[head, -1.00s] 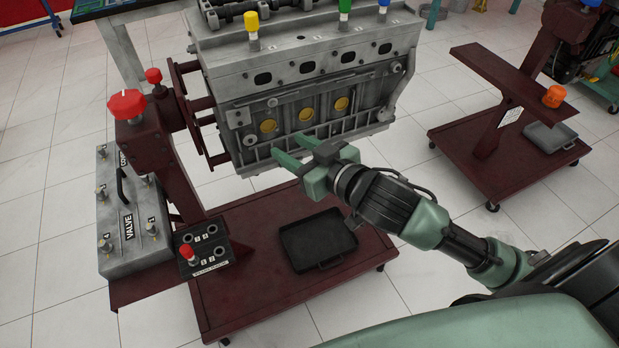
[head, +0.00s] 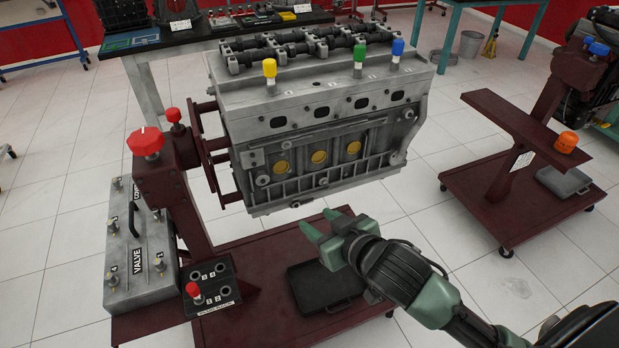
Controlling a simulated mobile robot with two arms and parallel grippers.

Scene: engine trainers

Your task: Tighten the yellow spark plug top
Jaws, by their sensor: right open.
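The yellow spark plug top (head: 270,69) stands upright on the top edge of the grey engine block (head: 320,118), toward its left end. A green top (head: 359,56) and a blue top (head: 397,49) stand further right on the same edge. My right gripper (head: 322,223) is open and empty, below the block's lower front edge and above the red stand's base. It is well below and to the right of the yellow top and touches none of the tops. My left gripper is out of view.
A red stand with a red knob (head: 146,142) holds the block at its left. A valve box (head: 140,262) and a holder with a red-topped plug (head: 193,290) sit lower left. A black tray (head: 327,285) lies below my gripper. A second red stand (head: 520,190) is at right.

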